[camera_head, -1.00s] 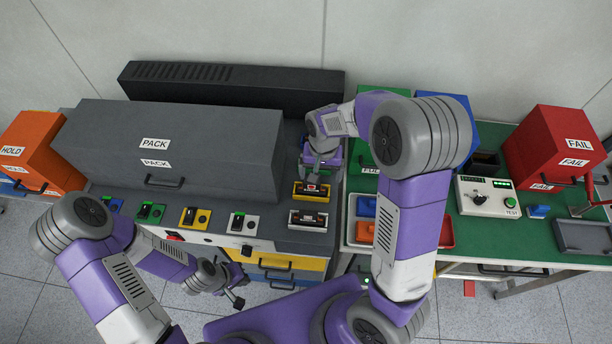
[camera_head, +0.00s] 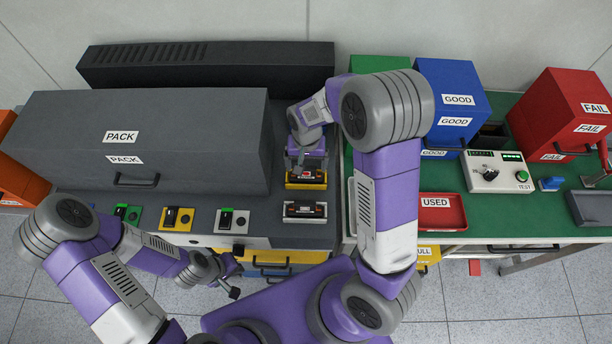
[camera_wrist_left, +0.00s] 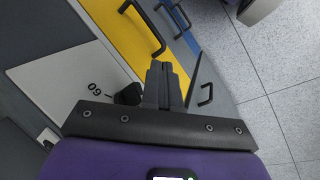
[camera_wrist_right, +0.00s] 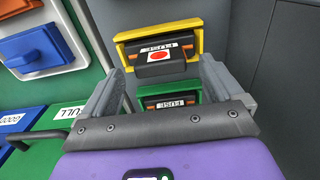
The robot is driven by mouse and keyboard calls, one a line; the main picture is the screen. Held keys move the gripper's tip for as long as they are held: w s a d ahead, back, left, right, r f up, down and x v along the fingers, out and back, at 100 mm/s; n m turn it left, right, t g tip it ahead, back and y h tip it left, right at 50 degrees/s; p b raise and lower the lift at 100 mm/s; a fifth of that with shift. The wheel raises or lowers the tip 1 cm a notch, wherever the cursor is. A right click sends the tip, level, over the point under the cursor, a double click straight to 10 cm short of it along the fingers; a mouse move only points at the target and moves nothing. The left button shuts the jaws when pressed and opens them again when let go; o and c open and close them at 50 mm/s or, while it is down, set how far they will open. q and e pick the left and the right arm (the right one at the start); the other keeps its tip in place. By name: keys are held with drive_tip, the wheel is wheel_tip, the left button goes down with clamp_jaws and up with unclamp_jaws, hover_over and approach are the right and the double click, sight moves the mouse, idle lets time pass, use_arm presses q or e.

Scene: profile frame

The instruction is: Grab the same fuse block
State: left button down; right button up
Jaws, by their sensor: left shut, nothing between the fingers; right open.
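In the head view my right gripper (camera_head: 307,162) hangs over the grey bench, just behind a black fuse block in a yellow holder (camera_head: 306,184). The right wrist view shows this yellow holder (camera_wrist_right: 127,40) and its fuse block with a red dot (camera_wrist_right: 160,55). A green holder (camera_wrist_right: 197,97) with a black block marked FUSE (camera_wrist_right: 172,101) lies between my open right fingers; contact cannot be told. In the head view the gripper hides it. A white holder with a fuse block (camera_head: 305,211) sits nearest me. My left gripper (camera_head: 236,293) is shut and empty before the bench drawers.
A large grey PACK box (camera_head: 200,130) stands left of my right gripper. Green, blue (camera_head: 452,85) and red (camera_head: 562,110) bins stand right, with a tester (camera_head: 497,178) and red USED tray (camera_head: 442,215). Several rocker switches (camera_head: 178,218) line the bench front.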

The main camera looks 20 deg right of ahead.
sight(306, 169)
drive_tip(key=shift+f, duration=1.6)
drive_tip(key=shift+c, duration=0.4)
drive_tip(key=c, duration=1)
drive_tip(key=shift+r, duration=0.1)
drive_tip(key=shift+c, duration=0.3)
wheel_tip(306, 169, up, 10)
drive_tip(key=shift+f+p, duration=0.1)
drive_tip(key=shift+p, duration=0.75)
